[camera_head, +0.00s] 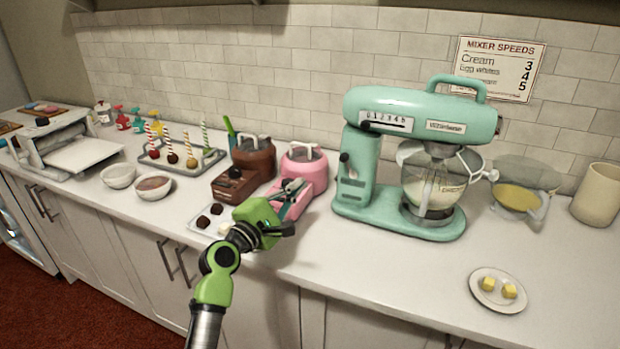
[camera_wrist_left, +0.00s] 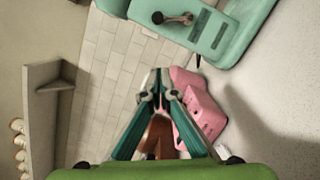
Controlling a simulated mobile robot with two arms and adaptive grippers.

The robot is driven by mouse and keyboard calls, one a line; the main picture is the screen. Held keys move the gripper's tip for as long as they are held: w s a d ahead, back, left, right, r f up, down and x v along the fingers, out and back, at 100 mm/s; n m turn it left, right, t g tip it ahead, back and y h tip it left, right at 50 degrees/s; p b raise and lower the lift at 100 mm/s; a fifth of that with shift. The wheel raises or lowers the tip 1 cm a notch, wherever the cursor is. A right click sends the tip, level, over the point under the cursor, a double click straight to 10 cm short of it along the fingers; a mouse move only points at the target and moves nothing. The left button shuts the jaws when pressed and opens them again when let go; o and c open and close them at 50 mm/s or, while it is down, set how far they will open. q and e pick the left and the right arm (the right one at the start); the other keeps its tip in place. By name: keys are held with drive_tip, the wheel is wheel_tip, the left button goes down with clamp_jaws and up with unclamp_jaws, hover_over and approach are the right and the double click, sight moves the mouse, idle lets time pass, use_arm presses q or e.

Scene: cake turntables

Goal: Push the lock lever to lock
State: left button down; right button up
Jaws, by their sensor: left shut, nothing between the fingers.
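The mint green stand mixer (camera_head: 372,150) stands on the counter, right of the middle in the head view. A small dark lever with a round knob (camera_head: 344,158) is on the left side of its column; I take it to be the lock lever. In the left wrist view a lever (camera_wrist_left: 178,19) shows on the mint column at the top. My left gripper (camera_head: 293,186) is shut and empty in front of the pink machine, left of the mixer and apart from the lever. Its fingertips (camera_wrist_left: 158,88) meet in the left wrist view. My right gripper is out of view.
The pink machine (camera_head: 315,175) and brown machine (camera_head: 255,160) stand left of the mixer. A tray of dark sweets (camera_head: 205,228) lies near my left gripper. A plate with yellow cubes (camera_head: 485,299) is at the front right. The counter before the mixer is clear.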

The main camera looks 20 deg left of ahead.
sight(349, 167)
use_arm(q)
drive_tip(key=w+d+r+p, duration=0.2)
drive_tip(key=w+d, duration=0.3)
drive_tip(key=w, duration=0.3)
drive_tip(key=shift+w+d+r+p, duration=0.2)
drive_tip(key=shift+d+r+p, duration=0.05)
drive_tip(key=shift+r+p, duration=0.15)
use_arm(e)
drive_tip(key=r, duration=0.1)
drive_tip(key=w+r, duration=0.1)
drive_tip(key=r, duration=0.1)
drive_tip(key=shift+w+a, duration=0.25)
use_arm(q)
drive_tip(key=shift+f, duration=0.1)
